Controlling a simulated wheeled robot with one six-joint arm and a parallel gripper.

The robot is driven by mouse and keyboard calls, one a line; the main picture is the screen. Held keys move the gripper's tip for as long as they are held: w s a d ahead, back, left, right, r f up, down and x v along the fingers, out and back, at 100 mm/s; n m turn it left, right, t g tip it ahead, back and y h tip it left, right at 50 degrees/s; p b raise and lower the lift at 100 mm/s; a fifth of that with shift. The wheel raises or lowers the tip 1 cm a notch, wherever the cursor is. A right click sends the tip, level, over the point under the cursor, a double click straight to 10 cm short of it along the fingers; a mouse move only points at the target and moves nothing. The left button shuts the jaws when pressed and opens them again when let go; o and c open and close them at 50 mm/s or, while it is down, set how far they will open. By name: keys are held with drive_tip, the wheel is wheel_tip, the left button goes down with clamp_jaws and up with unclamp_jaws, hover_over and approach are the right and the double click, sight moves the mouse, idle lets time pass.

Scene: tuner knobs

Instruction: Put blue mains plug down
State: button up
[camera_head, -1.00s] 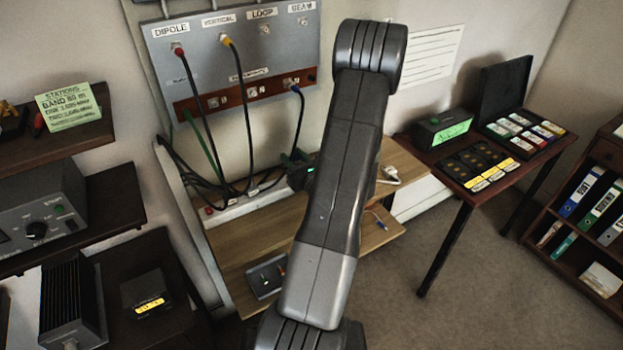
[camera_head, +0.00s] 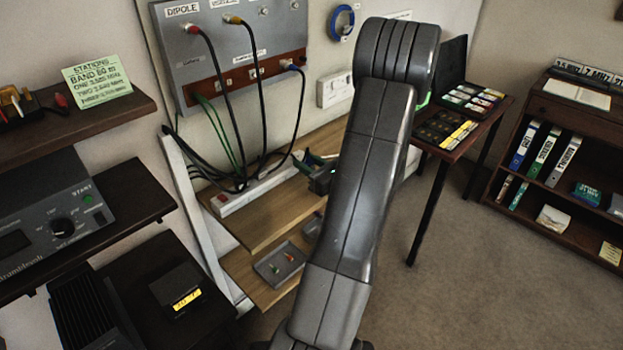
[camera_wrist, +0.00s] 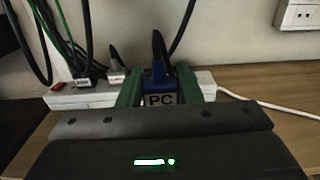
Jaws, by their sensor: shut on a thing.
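My gripper is shut on the blue mains plug (camera_wrist: 158,82), which is marked PC. Its green fingers (camera_wrist: 159,90) press on both sides in the wrist view, and a black cord rises from the plug. The white power strip (camera_wrist: 83,96) runs behind the plug, with other plugs seated in it at left. I cannot tell whether the blue plug touches the strip. In the head view, my gripper (camera_head: 322,174) is at the strip's right end, above the wooden shelf, partly hidden by my arm; the strip (camera_head: 245,192) lies along the wall.
The upper wooden shelf (camera_head: 258,222) has bare room in front of the strip. A grey tray (camera_head: 279,266) with small items sits on the lower shelf. Black cables (camera_head: 238,165) hang from the grey panel (camera_head: 215,50). A white cord (camera_wrist: 268,106) lies at right in the wrist view.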

drive_tip(key=shift+f, duration=2.95)
drive_tip(key=shift+f+b, duration=0.25)
drive_tip(key=shift+b, duration=0.15)
drive_tip(key=o, duration=1)
drive_tip(key=shift+r, duration=0.1)
drive_tip(key=shift+c, duration=0.2)
drive_tip(key=shift+r+p, duration=0.15)
drive_tip(key=shift+p, duration=0.15)
drive_tip(key=b+v, duration=0.1)
drive_tip(key=v, duration=1.1)
drive_tip(key=shift+a, duration=0.1)
